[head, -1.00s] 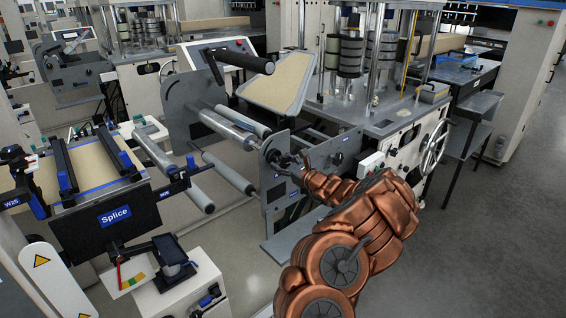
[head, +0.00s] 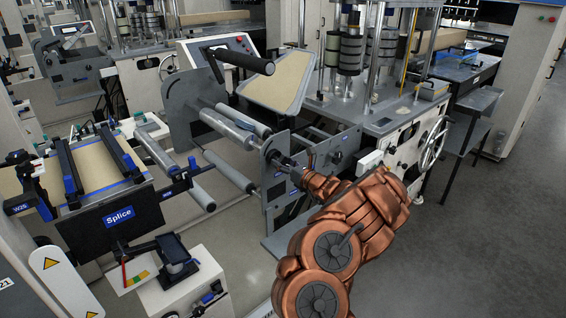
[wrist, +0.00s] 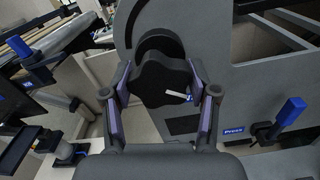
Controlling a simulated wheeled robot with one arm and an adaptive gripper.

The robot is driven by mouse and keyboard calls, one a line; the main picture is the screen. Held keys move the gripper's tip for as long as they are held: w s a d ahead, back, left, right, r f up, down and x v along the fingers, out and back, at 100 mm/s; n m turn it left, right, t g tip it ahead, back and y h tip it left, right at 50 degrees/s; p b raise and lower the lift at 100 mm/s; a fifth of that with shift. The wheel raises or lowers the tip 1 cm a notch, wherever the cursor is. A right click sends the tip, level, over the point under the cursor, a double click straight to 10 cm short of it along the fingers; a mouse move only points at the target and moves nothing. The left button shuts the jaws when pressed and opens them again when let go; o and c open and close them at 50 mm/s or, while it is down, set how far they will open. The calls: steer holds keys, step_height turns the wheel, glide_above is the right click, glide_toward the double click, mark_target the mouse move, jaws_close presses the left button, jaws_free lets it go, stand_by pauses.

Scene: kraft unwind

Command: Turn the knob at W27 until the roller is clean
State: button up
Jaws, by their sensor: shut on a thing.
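A black lobed knob (wrist: 158,80) with a white pointer mark sits on the grey side plate in the wrist view. My gripper (wrist: 160,92) is shut on it, with one finger at its left edge and the other at its right. The white mark points to the right. In the head view my gripper (head: 285,163) reaches the side plate (head: 277,205) at the end of a grey roller (head: 228,127); my arm hides most of the knob there. I cannot tell how clean the roller's surface is.
A blue-handled lever (wrist: 285,118) stands right of the knob, near a "Press" label (wrist: 234,131). The splice table (head: 105,165) with its "Splice" sign is at the left. A handwheel (head: 433,143) is on the machine at the right. Open floor (head: 470,240) lies at the lower right.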

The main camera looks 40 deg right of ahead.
steer(key=m+p, duration=0.2)
steer(key=m, duration=0.3)
stand_by(0.3)
steer(key=o, duration=1.2)
steer(key=shift+s+d+p, duration=0.1)
steer(key=shift+s+p, duration=0.4)
steer(key=shift+s, duration=1.35)
steer(key=shift+s+p, duration=0.45)
steer(key=shift+s, duration=1.2)
